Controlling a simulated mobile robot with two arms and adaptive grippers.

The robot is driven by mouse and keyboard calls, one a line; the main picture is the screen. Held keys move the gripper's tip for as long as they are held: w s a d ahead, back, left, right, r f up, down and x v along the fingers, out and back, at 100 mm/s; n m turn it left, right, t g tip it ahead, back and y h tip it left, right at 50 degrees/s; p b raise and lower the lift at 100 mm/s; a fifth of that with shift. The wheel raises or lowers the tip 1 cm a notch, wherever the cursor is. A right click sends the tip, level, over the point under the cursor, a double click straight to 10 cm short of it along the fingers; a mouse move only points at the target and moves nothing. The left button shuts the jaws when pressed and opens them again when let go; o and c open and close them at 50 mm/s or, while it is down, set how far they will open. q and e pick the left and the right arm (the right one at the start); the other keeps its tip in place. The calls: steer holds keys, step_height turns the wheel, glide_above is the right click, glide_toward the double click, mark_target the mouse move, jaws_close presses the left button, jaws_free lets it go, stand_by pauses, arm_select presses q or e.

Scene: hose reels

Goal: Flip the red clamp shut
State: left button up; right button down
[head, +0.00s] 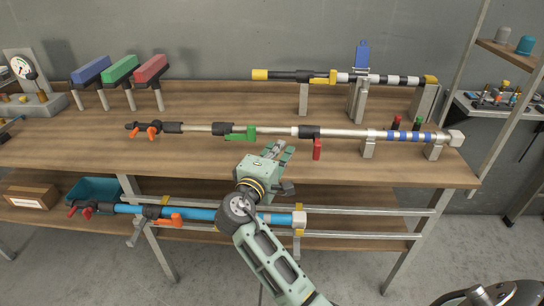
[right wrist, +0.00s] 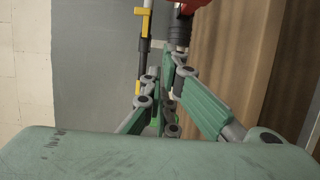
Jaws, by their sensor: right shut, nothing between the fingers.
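The red clamp (head: 317,149) is a red lever on a black collar around the long silver pole (head: 270,130). The lever points down toward the front, away from the pole. My right gripper (head: 284,150) is shut and empty, just left of the red lever and in front of the pole, apart from the lever. In the right wrist view, the red part (right wrist: 190,6) shows at the top edge with the black collar (right wrist: 181,32) below it, ahead of the right fingers (right wrist: 163,78). My left gripper is out of view.
A green clamp (head: 240,134) sits on the same pole to the left. Behind runs a pole with yellow parts (head: 322,77) and a raised blue lever (head: 362,54). A blue pole (head: 195,213) lies lower in front. The bench (head: 215,160) has bare wood in front of the silver pole.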

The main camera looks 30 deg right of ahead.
mark_target(317, 144)
steer(key=d, duration=0.2)
steer(key=s+d+p, duration=0.1)
steer(key=d, duration=0.1)
steer(key=shift+s+d, duration=0.1)
steer(key=shift+d, duration=0.2)
steer(key=shift+p, duration=0.3)
